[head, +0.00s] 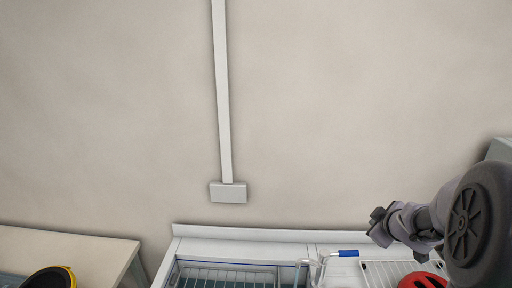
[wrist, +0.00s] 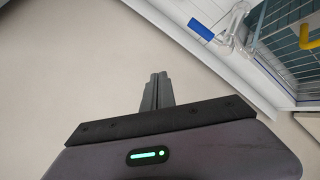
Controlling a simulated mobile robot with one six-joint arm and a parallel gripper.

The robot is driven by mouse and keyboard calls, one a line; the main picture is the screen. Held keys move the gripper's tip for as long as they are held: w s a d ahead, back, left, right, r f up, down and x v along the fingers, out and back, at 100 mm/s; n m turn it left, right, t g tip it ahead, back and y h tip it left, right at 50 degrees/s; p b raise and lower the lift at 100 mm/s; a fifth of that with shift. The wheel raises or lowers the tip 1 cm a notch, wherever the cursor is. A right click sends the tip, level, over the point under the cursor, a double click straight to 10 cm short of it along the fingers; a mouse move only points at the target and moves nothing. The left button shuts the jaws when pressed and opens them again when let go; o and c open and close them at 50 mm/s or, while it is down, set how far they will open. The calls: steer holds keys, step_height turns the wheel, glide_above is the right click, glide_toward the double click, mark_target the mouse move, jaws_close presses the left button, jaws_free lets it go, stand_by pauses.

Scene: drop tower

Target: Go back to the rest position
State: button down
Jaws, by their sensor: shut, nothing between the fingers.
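My gripper (head: 380,226) is at the lower right of the head view, raised in front of the wall and above the right part of the white counter. In the wrist view my gripper (wrist: 156,88) points at the plain wall. Its two fingers are together, with nothing held between them. It touches nothing that I can see.
A white counter (head: 240,234) with a wire-racked basin (head: 225,277) runs along the bottom. A blue-handled clear item (head: 345,253), a white rack (head: 375,272) and a red object (head: 422,281) are near my arm. A table (head: 70,245) stands left. The wall area above is free.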

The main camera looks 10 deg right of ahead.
steer(key=s+a+f+m+g+y+b, duration=0.1)
steer(key=s+a+f+m+b, duration=0.2)
steer(key=s+a, duration=0.6)
steer(key=s+a+f+m+g+y+b, duration=0.1)
steer(key=s+a+m+b, duration=0.3)
steer(key=s+a, duration=0.4)
steer(key=s+a+f+m+g+y+b, duration=0.1)
steer(key=s+a+f+m+y+b, duration=0.2)
steer(key=s+a, duration=0.6)
steer(key=a+f+m+b, duration=0.1)
steer(key=a+b, duration=0.1)
steer(key=a, duration=0.4)
steer(key=shift+s+a+f+g, duration=0.3)
